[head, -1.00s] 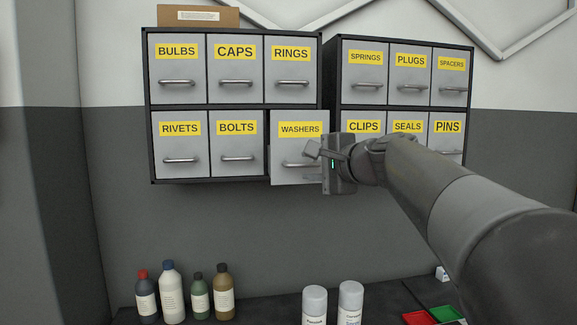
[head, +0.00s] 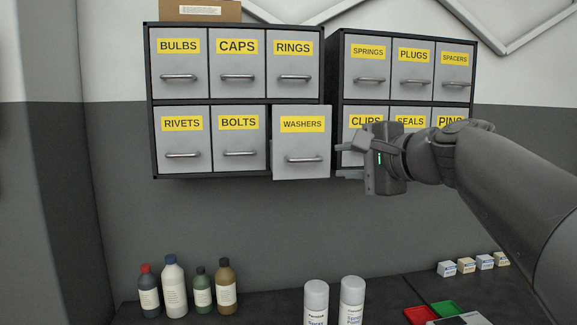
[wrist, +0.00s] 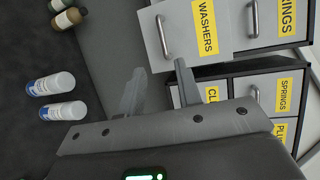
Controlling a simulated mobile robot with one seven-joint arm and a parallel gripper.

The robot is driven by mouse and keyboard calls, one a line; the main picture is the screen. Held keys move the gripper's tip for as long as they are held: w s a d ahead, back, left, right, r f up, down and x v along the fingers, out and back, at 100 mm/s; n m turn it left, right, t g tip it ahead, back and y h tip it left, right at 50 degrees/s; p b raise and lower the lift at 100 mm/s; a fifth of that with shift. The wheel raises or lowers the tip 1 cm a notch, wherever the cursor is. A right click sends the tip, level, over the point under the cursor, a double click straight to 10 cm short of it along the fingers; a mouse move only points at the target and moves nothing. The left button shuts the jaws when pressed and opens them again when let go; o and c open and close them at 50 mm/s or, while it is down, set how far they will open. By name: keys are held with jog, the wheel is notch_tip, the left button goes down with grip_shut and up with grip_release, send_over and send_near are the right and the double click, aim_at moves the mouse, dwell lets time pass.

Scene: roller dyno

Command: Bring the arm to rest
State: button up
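My gripper (head: 343,160) is in front of the right-hand cabinet, just right of the WASHERS drawer (head: 303,144). Its two fingers are apart with nothing between them, as the wrist view also shows (wrist: 160,67). The fingers are clear of the drawer's handle (head: 304,159). The WASHERS drawer stands out a little from its cabinet; it also shows at the top of the wrist view (wrist: 186,48). My arm reaches in from the right and hides parts of the CLIPS, SEALS and PINS drawers.
The other visible drawers look shut. A cardboard box (head: 192,11) sits on the left cabinet. Below are several bottles (head: 173,290), two white spray cans (head: 316,303), red and green trays (head: 446,308) and small boxes (head: 466,265). The wall below the cabinets is clear.

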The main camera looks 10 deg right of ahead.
jog(key=s+a+f+n+g+h, duration=0.2)
jog(key=s+f, duration=0.4)
jog(key=f, duration=0.5)
jog(key=s+a+f+n+g+h, duration=0.2)
jog(key=s+f+n+g, duration=0.2)
jog(key=f, duration=0.8)
jog(key=s+a+f+n+g+h, duration=0.2)
jog(key=s+f+n+g, duration=0.1)
jog(key=s+f+n, duration=0.5)
notch_tip(320, 180, down, 3)
jog(key=shift+s+f, duration=0.2)
jog(key=shift+s, duration=0.4)
